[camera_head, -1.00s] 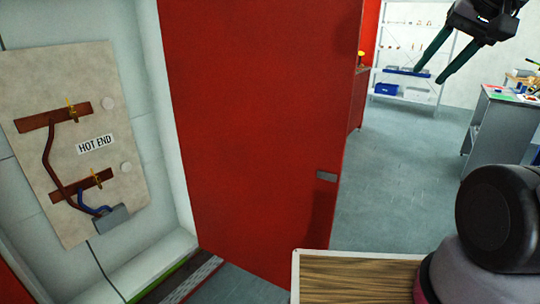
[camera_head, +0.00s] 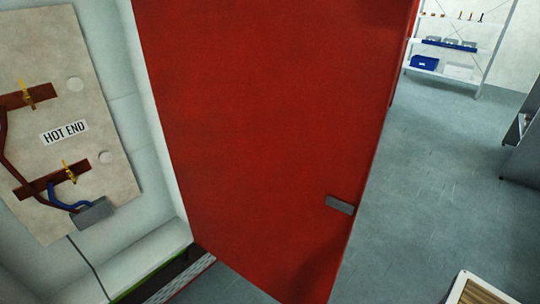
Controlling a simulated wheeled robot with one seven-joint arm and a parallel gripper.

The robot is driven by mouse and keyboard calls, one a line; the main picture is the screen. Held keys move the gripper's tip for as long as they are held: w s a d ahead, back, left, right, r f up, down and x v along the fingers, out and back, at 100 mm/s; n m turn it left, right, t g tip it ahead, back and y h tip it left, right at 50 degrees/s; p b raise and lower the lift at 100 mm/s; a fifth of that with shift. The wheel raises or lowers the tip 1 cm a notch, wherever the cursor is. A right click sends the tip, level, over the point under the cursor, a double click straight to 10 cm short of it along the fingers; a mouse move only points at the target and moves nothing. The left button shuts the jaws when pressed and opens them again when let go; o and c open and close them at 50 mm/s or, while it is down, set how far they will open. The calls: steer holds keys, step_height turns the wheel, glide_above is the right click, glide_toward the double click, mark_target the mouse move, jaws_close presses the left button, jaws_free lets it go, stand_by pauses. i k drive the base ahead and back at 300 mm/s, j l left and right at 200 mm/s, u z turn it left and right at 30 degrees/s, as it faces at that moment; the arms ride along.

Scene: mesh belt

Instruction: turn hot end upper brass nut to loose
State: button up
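The hot end panel (camera_head: 95,165) is a pale board at the left, with a white label (camera_head: 64,132) reading HOT END. The upper brass nut (camera_head: 28,95) is a small yellow winged piece on the upper brown bar (camera_head: 42,93). A second, lower brass nut (camera_head: 69,171) sits on the lower brown bar (camera_head: 32,187). I cannot tell how tight either nut is. My gripper is out of view, so its state does not show.
A large red door or panel (camera_head: 260,130) with a grey latch (camera_head: 340,205) stands right of the board. A grey box (camera_head: 95,213) with blue and brown cables is low on the board. Open grey floor (camera_head: 430,170) and a white shelf (camera_head: 440,65) lie at the right.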

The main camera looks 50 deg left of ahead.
mark_target(29, 98)
steer(key=i, duration=1.9)
steer(key=i+u, duration=0.1)
steer(key=u, duration=0.35)
steer(key=i+u, duration=0.1)
steer(key=u, duration=0.35)
steer(key=i+l+u, duration=0.1)
steer(key=u, duration=0.3)
steer(key=i+l+u, duration=0.1)
steer(key=u, duration=2.95)
steer(key=j+u, duration=0.1)
steer(key=u, duration=0.3)
steer(key=i+u, duration=0.1)
steer(key=u, duration=0.25)
steer(key=j+u, duration=0.1)
steer(key=u, duration=0.3)
steer(key=i+u, duration=0.1)
steer(key=u, duration=0.3)
steer(key=i, duration=2)
